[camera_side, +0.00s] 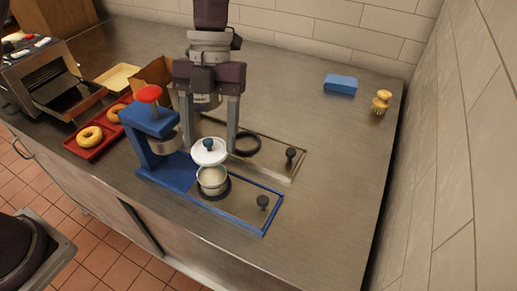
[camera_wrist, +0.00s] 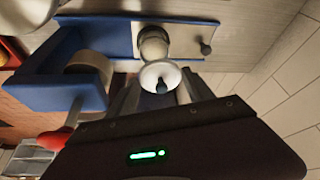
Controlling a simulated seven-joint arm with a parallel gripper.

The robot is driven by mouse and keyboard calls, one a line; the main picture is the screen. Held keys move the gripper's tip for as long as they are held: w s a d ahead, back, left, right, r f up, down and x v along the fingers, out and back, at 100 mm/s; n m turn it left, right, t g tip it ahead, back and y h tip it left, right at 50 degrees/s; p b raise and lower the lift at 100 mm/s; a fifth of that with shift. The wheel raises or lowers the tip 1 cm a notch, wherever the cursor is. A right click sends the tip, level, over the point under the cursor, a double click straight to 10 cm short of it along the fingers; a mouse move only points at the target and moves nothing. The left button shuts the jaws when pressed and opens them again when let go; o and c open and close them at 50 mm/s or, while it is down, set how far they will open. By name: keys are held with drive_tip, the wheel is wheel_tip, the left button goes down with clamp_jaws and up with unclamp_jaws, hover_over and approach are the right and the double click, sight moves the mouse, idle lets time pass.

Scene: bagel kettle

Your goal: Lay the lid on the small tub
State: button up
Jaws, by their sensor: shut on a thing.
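The white lid (camera_side: 208,155) with a dark blue knob is between the fingertips of my gripper (camera_side: 210,149), which is shut on it across its width. In the wrist view the lid (camera_wrist: 152,74) shows between the two fingers. The small metal tub (camera_side: 212,181) stands on a dark round spot of the blue-framed plate, with pale contents showing inside. The lid is above the tub and apart from it, hiding part of its far rim in the side view. The tub also shows in the wrist view (camera_wrist: 153,46), partly covered by the lid.
A blue press (camera_side: 163,172) with a red knob stands close left of the tub. A second plate with a dark ring (camera_side: 247,145) lies behind. Red tray (camera_side: 93,150) with bagels is at left. The right counter is clear.

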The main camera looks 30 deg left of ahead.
drive_tip(key=shift+s+a, duration=0.1)
drive_tip(key=shift+a, duration=0.2)
drive_tip(key=shift+f, duration=2.85)
drive_tip(key=shift+f, duration=0.2)
drive_tip(key=o, duration=1.7)
drive_tip(key=shift+r, duration=0.1)
drive_tip(key=shift+r, duration=3.4)
